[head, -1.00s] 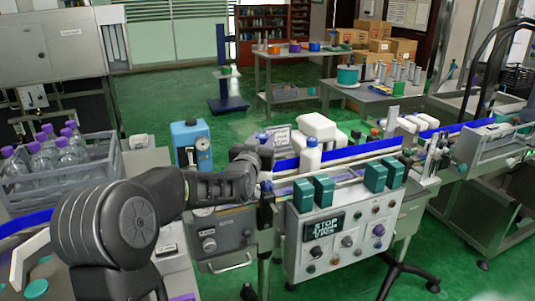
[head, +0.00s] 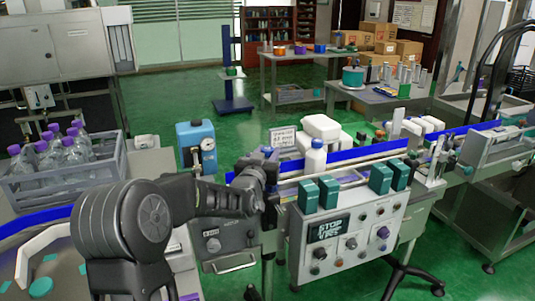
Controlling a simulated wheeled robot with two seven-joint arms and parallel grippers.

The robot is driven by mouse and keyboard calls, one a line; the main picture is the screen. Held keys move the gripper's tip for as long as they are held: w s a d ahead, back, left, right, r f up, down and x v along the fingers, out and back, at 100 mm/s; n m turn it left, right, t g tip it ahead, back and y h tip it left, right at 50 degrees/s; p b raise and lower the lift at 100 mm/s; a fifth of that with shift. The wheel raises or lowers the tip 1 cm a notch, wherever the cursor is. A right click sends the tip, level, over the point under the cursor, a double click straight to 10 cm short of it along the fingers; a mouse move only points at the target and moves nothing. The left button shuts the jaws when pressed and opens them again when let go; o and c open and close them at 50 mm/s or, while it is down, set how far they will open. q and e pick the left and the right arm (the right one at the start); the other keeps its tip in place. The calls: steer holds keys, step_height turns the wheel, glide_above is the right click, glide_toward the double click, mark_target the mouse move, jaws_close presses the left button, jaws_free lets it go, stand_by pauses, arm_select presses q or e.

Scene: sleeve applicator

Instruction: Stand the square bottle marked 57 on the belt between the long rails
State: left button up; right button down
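My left gripper (head: 258,175) is at the left end of the long belt section, seen from behind. A blue cap (head: 267,151) shows just above it and has moved with it, so the gripper appears shut on a blue-capped bottle. That bottle's body is mostly hidden by the gripper, and I cannot read a 57. Another white bottle with a blue cap (head: 315,158) stands upright on the belt to the right, apart from the gripper. The blue long rail (head: 365,149) runs along the belt's far side. My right gripper is not in view.
Green blocks (head: 380,178) line the belt's near side above the control panel (head: 345,238). A blue gauge unit (head: 195,147) stands left of the belt. A grey crate (head: 65,185) holds purple-capped bottles. White containers (head: 321,128) sit behind the rail.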

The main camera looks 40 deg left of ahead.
arm_select(q)
steer(key=o, duration=0.4)
steer(key=shift+r, duration=0.15)
steer(key=shift+s, duration=0.25)
steer(key=b+v, duration=0.1)
steer(key=v, duration=1)
steer(key=shift+s+d, duration=0.15)
steer(key=shift+s, duration=0.1)
